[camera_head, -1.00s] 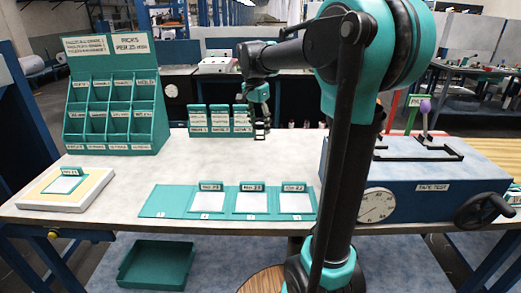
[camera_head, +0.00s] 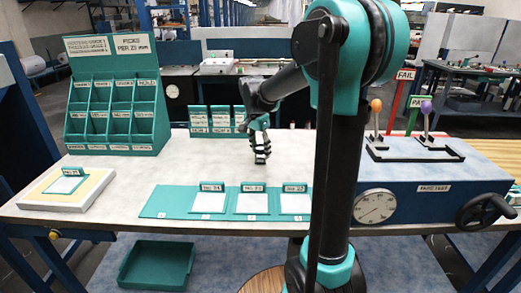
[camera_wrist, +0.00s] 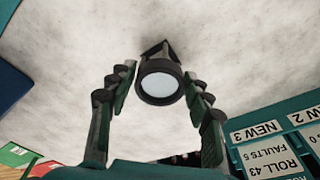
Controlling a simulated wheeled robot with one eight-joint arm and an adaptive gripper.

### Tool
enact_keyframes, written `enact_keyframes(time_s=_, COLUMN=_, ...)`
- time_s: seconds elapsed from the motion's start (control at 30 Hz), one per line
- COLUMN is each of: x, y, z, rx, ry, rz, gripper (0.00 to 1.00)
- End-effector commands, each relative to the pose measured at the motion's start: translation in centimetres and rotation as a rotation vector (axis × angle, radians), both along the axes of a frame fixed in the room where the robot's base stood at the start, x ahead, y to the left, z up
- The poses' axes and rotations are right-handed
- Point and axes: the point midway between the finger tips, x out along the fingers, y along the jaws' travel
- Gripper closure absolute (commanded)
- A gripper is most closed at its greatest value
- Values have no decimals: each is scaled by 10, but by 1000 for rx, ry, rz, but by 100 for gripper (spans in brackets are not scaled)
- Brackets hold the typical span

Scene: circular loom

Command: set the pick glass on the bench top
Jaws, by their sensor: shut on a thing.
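The pick glass (camera_wrist: 159,86) is a round pale lens in a black rim with a dark pointed part beyond it. In the wrist view it sits between the two fingers of my gripper (camera_wrist: 160,80), which are shut on it. In the head view my gripper (camera_head: 261,156) points down over the bench top (camera_head: 130,172), behind the card mat and in front of the small rack. The glass is too small and dark there to tell whether it touches the bench. The grey bench top also fills the wrist view's background (camera_wrist: 235,40).
A teal mat (camera_head: 172,203) with white cards lies in front of my gripper. A small teal card rack (camera_head: 210,120) is behind it, a tall pigeonhole rack (camera_head: 113,110) at left. A blue tester (camera_head: 435,200) stands at right.

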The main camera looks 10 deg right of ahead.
Motion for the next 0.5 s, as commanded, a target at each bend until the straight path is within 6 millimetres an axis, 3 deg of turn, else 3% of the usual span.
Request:
enact_keyframes(time_s=0.1, x=0, y=0, z=-3, rx=0, ry=0, rz=0, gripper=79)
enact_keyframes(time_s=0.13, x=0, y=0, z=-3, rx=0, ry=0, rz=0, gripper=48)
enact_keyframes(time_s=0.27, x=0, y=0, z=-2, rx=0, ry=0, rz=0, gripper=31)
enact_keyframes(time_s=0.5, x=0, y=0, z=-2, rx=0, ry=0, rz=0, gripper=29)
